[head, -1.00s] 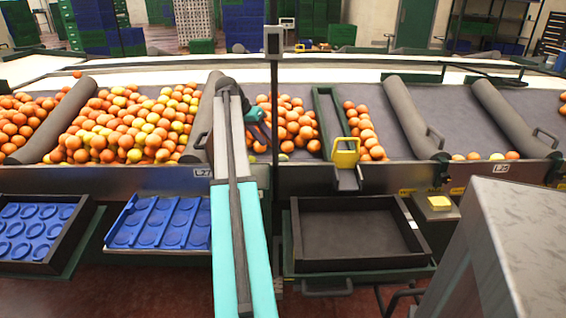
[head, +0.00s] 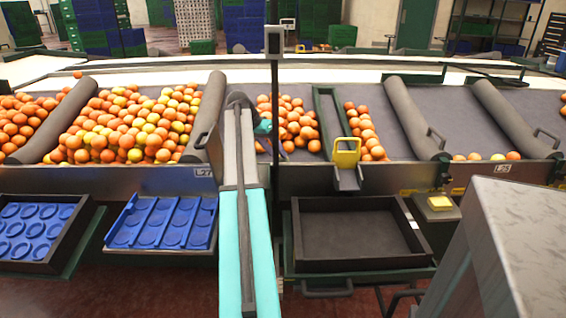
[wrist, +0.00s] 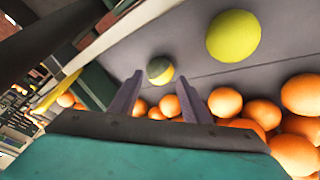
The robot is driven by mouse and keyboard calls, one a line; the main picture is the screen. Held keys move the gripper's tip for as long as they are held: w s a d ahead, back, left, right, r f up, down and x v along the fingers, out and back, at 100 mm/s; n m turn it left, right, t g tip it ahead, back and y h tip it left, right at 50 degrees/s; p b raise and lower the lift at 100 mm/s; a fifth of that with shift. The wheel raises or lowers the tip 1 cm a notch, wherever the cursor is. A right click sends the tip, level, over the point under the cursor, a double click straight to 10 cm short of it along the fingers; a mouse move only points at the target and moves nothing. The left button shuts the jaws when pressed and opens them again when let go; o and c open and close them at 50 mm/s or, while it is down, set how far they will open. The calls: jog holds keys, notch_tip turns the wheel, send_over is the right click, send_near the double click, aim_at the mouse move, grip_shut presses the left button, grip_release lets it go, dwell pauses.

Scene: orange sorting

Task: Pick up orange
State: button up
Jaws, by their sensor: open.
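My gripper (wrist: 160,84) is open and empty, its two fingers spread apart in the wrist view. A small yellow, partly shaded fruit (wrist: 160,70) shows beyond the gap between the fingertips. A larger yellow-green fruit (wrist: 233,36) lies apart on the grey surface, up and to the right. Several oranges (wrist: 262,112) crowd beside and beyond the right finger. In the head view my gripper is mostly hidden behind my arm, near the left edge of the middle orange pile (head: 297,124). Whether it touches any fruit cannot be told.
A large pile of oranges (head: 130,125) lies left of a grey padded divider (head: 208,115). A green divider (head: 329,115) and a yellow-framed chute (head: 346,152) stand right of the middle pile. An empty dark tray (head: 350,232) and blue trays (head: 162,222) sit below.

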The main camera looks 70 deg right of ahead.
aim_at(283, 161)
jog(key=shift+x, duration=1.9)
jog(key=c, duration=0.7)
